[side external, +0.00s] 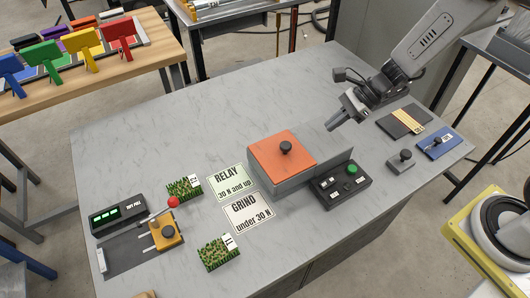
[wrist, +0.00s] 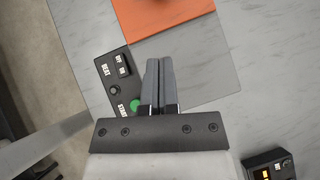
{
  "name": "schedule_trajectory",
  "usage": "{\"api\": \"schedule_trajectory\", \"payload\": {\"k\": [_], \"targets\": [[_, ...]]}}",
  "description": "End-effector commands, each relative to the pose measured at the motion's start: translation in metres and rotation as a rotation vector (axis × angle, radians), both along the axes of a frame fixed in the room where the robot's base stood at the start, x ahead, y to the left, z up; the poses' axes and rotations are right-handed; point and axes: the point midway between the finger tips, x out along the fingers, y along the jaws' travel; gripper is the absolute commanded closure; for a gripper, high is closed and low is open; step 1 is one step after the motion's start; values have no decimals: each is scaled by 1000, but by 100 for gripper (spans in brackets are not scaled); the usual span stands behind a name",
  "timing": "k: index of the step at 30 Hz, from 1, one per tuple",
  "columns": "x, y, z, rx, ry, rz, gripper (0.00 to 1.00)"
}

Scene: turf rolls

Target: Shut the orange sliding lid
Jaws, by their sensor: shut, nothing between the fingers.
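The orange sliding lid (side external: 283,152) has a black knob and lies on a grey box (side external: 290,184) near the middle of the table. The lid also shows at the top of the wrist view (wrist: 165,15), with its knob out of frame. A flat grey part (wrist: 205,70) of the box lies beside the lid there. I cannot tell from these views how much of an opening is uncovered. My gripper (side external: 331,126) is shut and empty, above the table to the right of the lid and apart from it. Its closed fingers (wrist: 161,62) point toward the lid in the wrist view.
A black control box (side external: 341,188) with a green START button stands against the grey box. A small grey knob block (side external: 401,161) and a blue plate (side external: 436,144) lie to the right. Turf pieces (side external: 218,252), label cards (side external: 248,212) and a red-knobbed lever (side external: 172,202) lie left.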

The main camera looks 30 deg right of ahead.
Motion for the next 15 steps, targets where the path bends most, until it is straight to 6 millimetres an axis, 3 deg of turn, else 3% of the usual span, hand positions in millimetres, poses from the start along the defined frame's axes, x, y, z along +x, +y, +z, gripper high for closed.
{"api": "schedule_trajectory", "payload": {"k": [6, 15], "targets": [[-4, -21, 21, 0, -4, -2, 100], [-8, -31, 32, 0, 0, 0, 100]]}}
